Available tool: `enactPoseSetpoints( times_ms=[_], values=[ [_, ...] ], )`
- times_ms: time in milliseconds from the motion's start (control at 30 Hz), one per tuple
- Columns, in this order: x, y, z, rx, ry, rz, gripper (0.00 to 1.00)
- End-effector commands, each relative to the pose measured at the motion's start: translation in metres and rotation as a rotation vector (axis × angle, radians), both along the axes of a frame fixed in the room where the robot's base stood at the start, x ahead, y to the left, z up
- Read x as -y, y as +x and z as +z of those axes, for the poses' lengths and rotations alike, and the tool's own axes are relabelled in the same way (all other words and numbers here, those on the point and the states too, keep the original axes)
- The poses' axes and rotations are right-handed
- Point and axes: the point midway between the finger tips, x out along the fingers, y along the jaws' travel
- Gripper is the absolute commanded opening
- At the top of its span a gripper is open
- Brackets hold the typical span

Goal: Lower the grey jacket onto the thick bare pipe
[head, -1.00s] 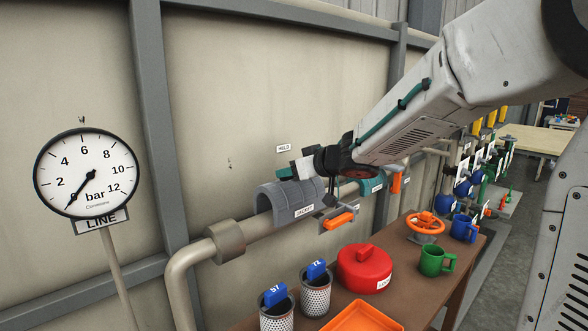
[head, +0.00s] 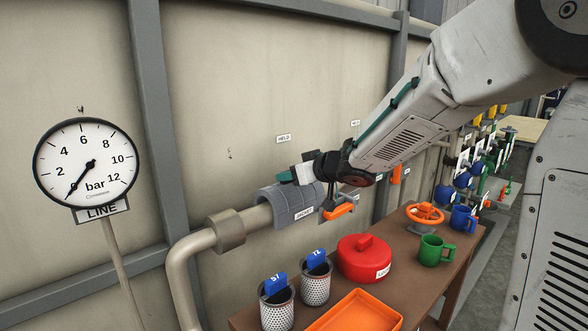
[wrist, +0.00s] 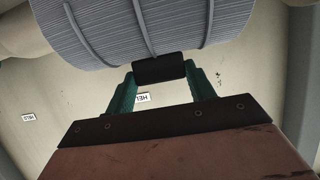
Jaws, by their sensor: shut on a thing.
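The grey jacket (head: 283,210), a ribbed half-shell with a label, sits over the thick bare pipe (head: 257,217) along the wall. The pipe's beige length runs into the jacket's left end; I cannot tell whether the jacket rests fully on it. My gripper (head: 305,174) is above the jacket. In the wrist view, my gripper's green fingers (wrist: 159,72) are shut on the jacket's dark handle (wrist: 159,69), and the jacket (wrist: 150,25) fills the top. The pipe's underside contact is hidden.
An orange-handled valve (head: 338,211) is right of the jacket. A pressure gauge (head: 87,167) stands at left.

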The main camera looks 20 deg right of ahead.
Motion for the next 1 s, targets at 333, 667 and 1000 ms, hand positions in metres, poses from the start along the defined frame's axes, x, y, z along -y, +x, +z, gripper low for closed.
enactPoseSetpoints(
  times_ms=[333, 667, 1000],
  values=[
    [0.000, 0.000, -0.004, 0.001, 0.001, 0.000, 0.13],
    [0.000, 0.000, -0.004, 0.001, 0.000, 0.000, 0.79],
    [0.000, 0.000, 0.020, 0.003, 0.000, 0.000, 0.79]
  ],
)
